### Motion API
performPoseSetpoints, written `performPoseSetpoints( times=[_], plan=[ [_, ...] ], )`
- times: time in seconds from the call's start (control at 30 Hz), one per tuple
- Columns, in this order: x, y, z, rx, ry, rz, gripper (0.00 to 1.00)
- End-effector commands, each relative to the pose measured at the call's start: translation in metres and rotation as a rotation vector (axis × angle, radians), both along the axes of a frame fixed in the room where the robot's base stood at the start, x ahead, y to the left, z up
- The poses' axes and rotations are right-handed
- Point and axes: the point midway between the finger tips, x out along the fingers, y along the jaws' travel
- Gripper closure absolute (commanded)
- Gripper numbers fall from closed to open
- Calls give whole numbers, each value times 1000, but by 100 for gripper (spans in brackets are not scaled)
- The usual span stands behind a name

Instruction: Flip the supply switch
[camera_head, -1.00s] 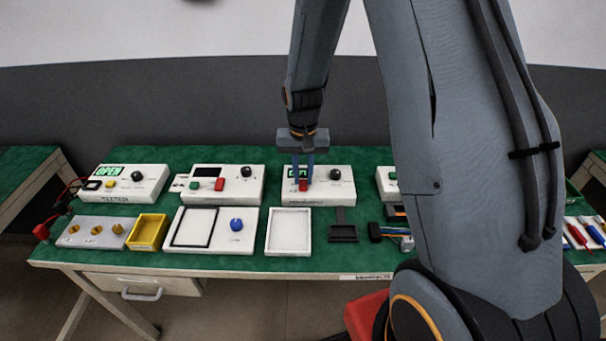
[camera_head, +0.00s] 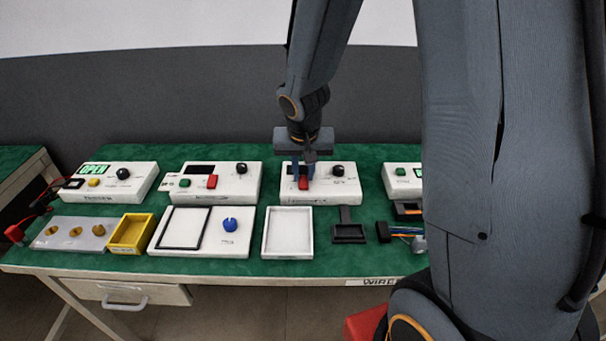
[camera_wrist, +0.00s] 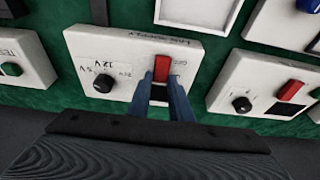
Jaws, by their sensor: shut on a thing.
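The supply box (camera_head: 320,184) is white, with a red rocker switch (camera_head: 304,183), a black knob (camera_head: 338,170) and a small dark display on its top. My gripper (camera_head: 303,173) reaches down from above onto the switch. The fingers cover part of the display. The supply box also shows in the wrist view (camera_wrist: 125,55), with the knob (camera_wrist: 103,83) and voltage markings beside it.
A similar white box (camera_head: 218,183) with a red switch and green button stands to the left. A white tray (camera_head: 288,233) and a black holder (camera_head: 349,233) lie in front. My arm hides the table's right part.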

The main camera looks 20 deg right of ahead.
Motion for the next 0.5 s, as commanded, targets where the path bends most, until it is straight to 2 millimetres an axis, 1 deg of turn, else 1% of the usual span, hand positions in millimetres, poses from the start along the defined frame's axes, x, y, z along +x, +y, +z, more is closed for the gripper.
performPoseSetpoints(
  times=[0.2, 0.23, 0.3, 0.33, 0.5],
  plan=[
    [2, 0, 2, 1, -4, 1, 100],
    [2, 0, 2, 1, -4, 1, 76],
    [1, 0, 2, 0, -3, 0, 64],
    [1, 0, 1, 0, -2, 0, 62],
    [1, 0, 1, 1, -1, 0, 62]
  ],
)
